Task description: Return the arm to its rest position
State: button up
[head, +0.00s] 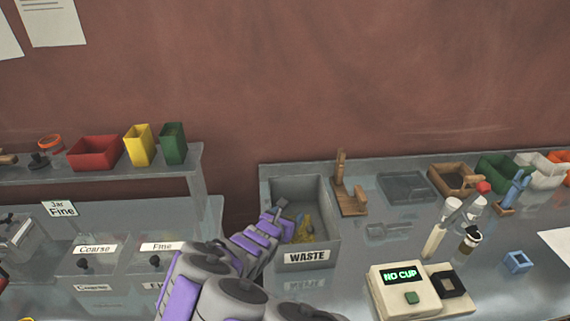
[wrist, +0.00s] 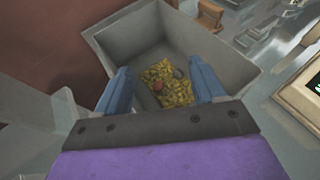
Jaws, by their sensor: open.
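My arm, grey and purple, reaches up from the bottom of the head view to the waste bin. My gripper (wrist: 162,88) is open, with its two blue fingers spread apart at the near side of the grey waste bin (wrist: 130,32) in the wrist view. Nothing is between the fingers. The waste bin, labelled WASTE (head: 306,257), stands on the metal counter. In the head view my gripper's tips are partly hidden by my own arm.
Drawers marked Coarse and Fine (head: 160,260) stand left, below a shelf with red, yellow and green bins (head: 173,143). Right of the waste bin are a wooden stand (head: 350,198), a scale reading NO CUP (head: 403,288) and several tools and trays. The brown wall stands behind.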

jog(key=s+d+r+m+g+h+b, duration=0.2)
jog(key=s+d+r+m+h, duration=0.3)
jog(key=d+r+m, duration=0.6)
jog(key=s+d+m+g+b, duration=0.2)
jog(key=s+d+m+g, duration=0.5)
jog(key=s+d+m, duration=0.65)
jog(key=s+a+f+m+g+y+b, duration=0.1)
jog(key=s+a+f+g+y, duration=0.1)
jog(key=s, duration=0.5)
jog(key=s+a+f+m+g+y+b, duration=0.1)
jog(key=s+a+f+y, duration=0.1)
jog(key=s, duration=0.5)
jog(key=s+a+f+m+g+y+b, duration=0.1)
jog(key=s+a+f+m+y, duration=0.2)
jog(key=s+a+y, duration=0.4)
jog(key=s+a, duration=0.5)
jog(key=a, duration=0.1)
jog(key=shift+s+a+g+b, duration=0.2)
jog(key=shift+a+g+b, duration=0.1)
jog(key=shift+a+b, duration=0.1)
jog(key=shift+m, duration=0.25)
jog(key=shift+c, duration=0.3)
